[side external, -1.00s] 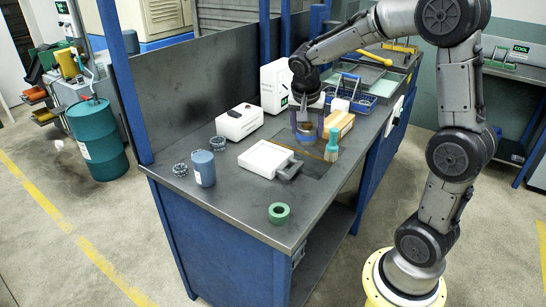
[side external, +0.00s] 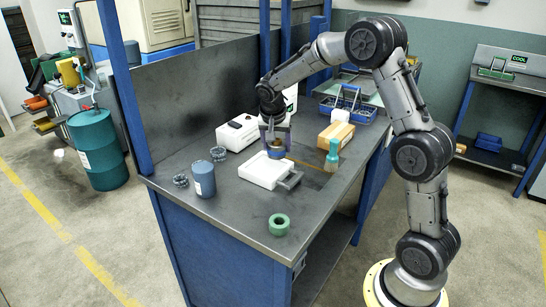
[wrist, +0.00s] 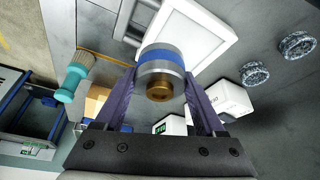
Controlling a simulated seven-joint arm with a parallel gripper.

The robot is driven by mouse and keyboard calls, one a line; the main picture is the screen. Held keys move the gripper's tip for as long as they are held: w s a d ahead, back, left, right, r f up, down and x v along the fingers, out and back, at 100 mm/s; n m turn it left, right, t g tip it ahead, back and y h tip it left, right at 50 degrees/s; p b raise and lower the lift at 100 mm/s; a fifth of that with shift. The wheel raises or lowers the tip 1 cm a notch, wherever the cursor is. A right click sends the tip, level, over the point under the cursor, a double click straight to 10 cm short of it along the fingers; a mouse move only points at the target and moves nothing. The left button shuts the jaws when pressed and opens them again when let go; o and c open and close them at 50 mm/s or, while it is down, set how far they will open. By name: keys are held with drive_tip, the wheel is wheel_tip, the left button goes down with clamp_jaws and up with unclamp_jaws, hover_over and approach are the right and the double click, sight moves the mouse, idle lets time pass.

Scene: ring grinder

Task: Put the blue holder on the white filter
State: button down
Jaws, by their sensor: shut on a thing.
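The blue holder (wrist: 158,60) is a short round piece with a blue band, grey metal rims and a brass centre. It shows between the fingers of my gripper (wrist: 160,74) in the wrist view. My gripper (side external: 275,150) is shut on it in the side view, where the fingers partly hide the holder. The white filter (side external: 258,171) is a flat white block lying on the bench, with a grey handle at its right. My gripper is at its far edge in the side view. In the wrist view the white filter (wrist: 205,28) lies beyond the holder. I cannot tell the gap between them.
A blue cylinder (side external: 204,181) and two grey toothed rings (side external: 181,181) stand left of the filter. A white box (side external: 237,134) is behind it. A teal brush (side external: 332,155) and a wooden block (side external: 336,136) are right. A green ring (side external: 279,225) lies near the front, with bare bench around it.

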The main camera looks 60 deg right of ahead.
drive_tip(key=shift+w+d+f, duration=0.2)
drive_tip(key=shift+w+f, duration=0.3)
drive_tip(key=shift+w+d+f, duration=0.2)
drive_tip(key=shift+w+f, duration=0.35)
drive_tip(key=shift+f, duration=1.5)
drive_tip(key=shift+f, duration=0.15)
unclamp_jaws()
drive_tip(key=shift+f, duration=0.15)
